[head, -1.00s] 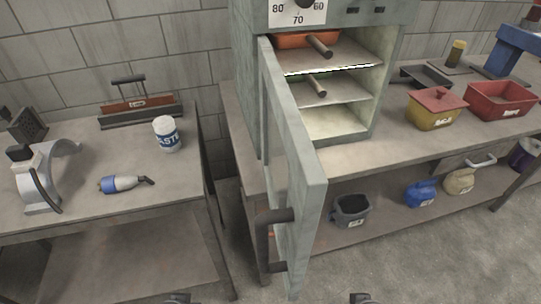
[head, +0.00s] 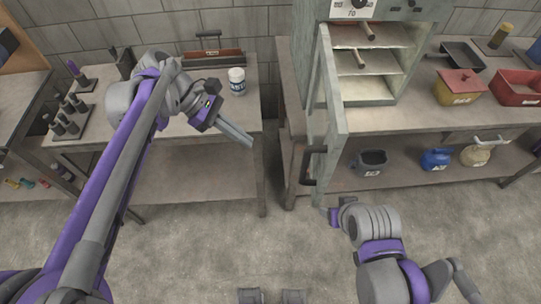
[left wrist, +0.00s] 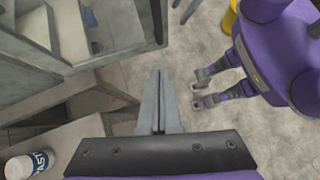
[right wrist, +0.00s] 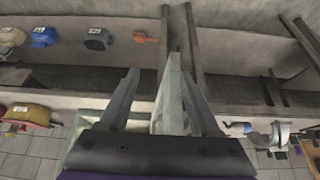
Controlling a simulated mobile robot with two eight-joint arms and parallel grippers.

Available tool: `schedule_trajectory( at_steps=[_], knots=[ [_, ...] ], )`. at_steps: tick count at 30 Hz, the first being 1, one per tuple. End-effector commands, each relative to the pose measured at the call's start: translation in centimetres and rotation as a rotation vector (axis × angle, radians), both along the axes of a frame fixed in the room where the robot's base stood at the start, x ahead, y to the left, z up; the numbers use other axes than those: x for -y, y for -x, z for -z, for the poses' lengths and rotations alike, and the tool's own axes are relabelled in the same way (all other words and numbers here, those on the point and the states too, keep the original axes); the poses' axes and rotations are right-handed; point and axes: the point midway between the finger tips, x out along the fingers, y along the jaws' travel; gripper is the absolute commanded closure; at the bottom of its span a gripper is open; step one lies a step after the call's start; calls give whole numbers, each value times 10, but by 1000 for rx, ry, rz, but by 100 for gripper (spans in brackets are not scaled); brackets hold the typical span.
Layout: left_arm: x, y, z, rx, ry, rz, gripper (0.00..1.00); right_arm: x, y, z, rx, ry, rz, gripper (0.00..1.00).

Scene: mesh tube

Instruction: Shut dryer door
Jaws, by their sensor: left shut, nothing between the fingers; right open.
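The dryer (head: 385,95) is a grey cabinet on the right workbench, with lit shelves inside. Its door (head: 331,125) stands open, swung out toward me, with a dark handle (head: 312,165) on its left face. My left gripper (head: 240,136) is shut and empty, left of the door and apart from it; its closed fingers (left wrist: 159,100) show in the left wrist view. My right gripper (head: 327,212) is low near the door's bottom front corner. In the right wrist view its fingers (right wrist: 163,95) are open, with the pale door edge (right wrist: 171,95) seen between them; contact is unclear.
The left table (head: 205,115) holds a white jar (head: 237,82). A dark bucket (head: 371,162) and jugs sit on the lower shelf. The floor ahead is clear.

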Motion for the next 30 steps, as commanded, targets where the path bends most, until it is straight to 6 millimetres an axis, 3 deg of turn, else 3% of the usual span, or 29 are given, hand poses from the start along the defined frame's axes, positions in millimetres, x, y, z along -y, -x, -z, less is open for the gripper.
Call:
schedule_trajectory(
  at_steps=[5,17,24,30],
  knots=[
    [13,3,13,-10,3,-1,100,0,1,1,-1,0,0,36],
    [69,19,72,-7,2,1,100,0,0,0,0,0,0,36],
    [100,27,71,-6,2,-1,100,0,-3,-9,7,0,0,36],
    [107,29,72,-6,1,-3,100,0,-4,-10,7,0,0,36]
  ],
)
